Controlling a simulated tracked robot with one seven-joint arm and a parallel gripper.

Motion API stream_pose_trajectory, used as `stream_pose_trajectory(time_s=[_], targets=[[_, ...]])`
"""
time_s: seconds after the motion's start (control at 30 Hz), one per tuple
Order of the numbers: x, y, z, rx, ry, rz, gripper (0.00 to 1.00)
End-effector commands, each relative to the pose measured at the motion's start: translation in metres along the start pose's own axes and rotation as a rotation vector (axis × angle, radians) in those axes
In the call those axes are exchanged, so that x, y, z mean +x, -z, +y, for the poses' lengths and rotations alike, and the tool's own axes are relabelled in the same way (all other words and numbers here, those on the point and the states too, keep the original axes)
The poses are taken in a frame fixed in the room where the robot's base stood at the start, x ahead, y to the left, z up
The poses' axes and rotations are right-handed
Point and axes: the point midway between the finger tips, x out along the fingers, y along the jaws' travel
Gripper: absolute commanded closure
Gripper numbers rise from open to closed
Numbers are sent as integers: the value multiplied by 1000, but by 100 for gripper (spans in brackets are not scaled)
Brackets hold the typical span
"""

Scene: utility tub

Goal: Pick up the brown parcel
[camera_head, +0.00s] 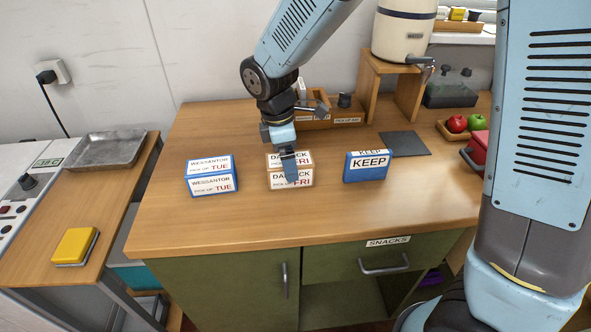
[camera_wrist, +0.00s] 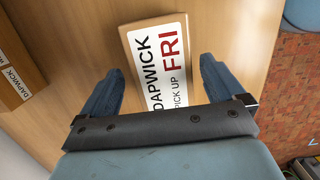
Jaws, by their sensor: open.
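The brown parcel (camera_head: 304,176) stands in the middle of the wooden counter, with a white label reading DAPWICK, PICK UP, FRI. My gripper (camera_head: 287,160) is at the parcel, and one finger hides part of its front in the head view. In the wrist view my gripper (camera_wrist: 163,66) is open, with the parcel (camera_wrist: 152,32) between and beyond the fingertips. Clear gaps show beside both fingers there, so they do not look closed on it. The parcel's near end is hidden by the gripper body.
A blue WESSANTOR TUE parcel (camera_head: 210,185) stands to the left and a blue KEEP box (camera_head: 366,173) to the right. Behind are a wooden bin (camera_head: 314,124), a dark mat (camera_head: 405,143) and a wooden stand (camera_head: 368,84) with a dispenser. The counter's front strip is clear.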

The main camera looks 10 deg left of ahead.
Motion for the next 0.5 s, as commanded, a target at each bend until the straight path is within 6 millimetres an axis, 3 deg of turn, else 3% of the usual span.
stream_pose_trajectory(time_s=[0.2, 0.5], targets=[[23, 0, 0, 0, 1, -1, 4], [25, 0, 0, 1, 0, 0, 6]])
